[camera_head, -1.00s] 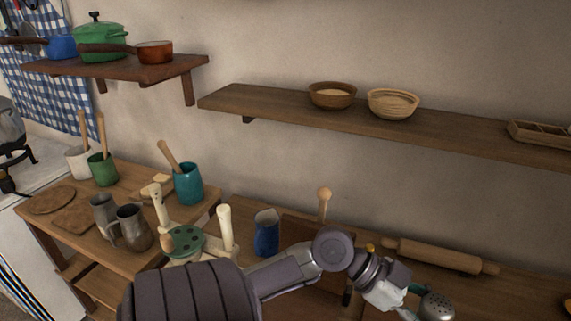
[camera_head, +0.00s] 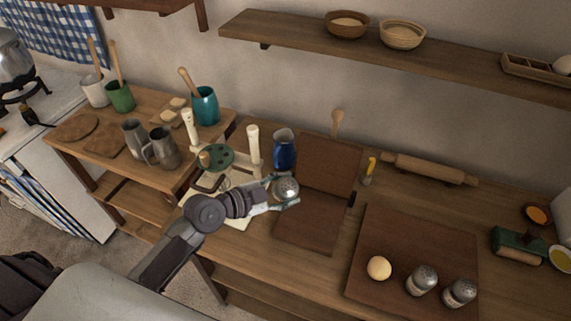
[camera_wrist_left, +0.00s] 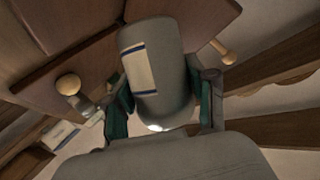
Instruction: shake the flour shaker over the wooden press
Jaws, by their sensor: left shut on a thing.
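The flour shaker (camera_head: 286,189) is a grey metal shaker with a holed domed top, held in my left gripper (camera_head: 281,197). In the left wrist view the shaker (camera_wrist_left: 157,75) has a pale label with blue stripes and sits between the green-padded fingers. The wooden press (camera_head: 327,168) lies open on the counter, two dark boards with a round-ended handle (camera_head: 337,124) at the back. The shaker is in front of the press's left edge in the head view; its height above the counter is hard to tell. My right gripper is out of view.
A dark board (camera_head: 400,240) at the right carries a dough ball (camera_head: 379,267) and two more shakers (camera_head: 422,280). A blue jug (camera_head: 284,150) and a cream stand with a green disc (camera_head: 217,157) are close left. A rolling pin (camera_head: 430,169) lies behind.

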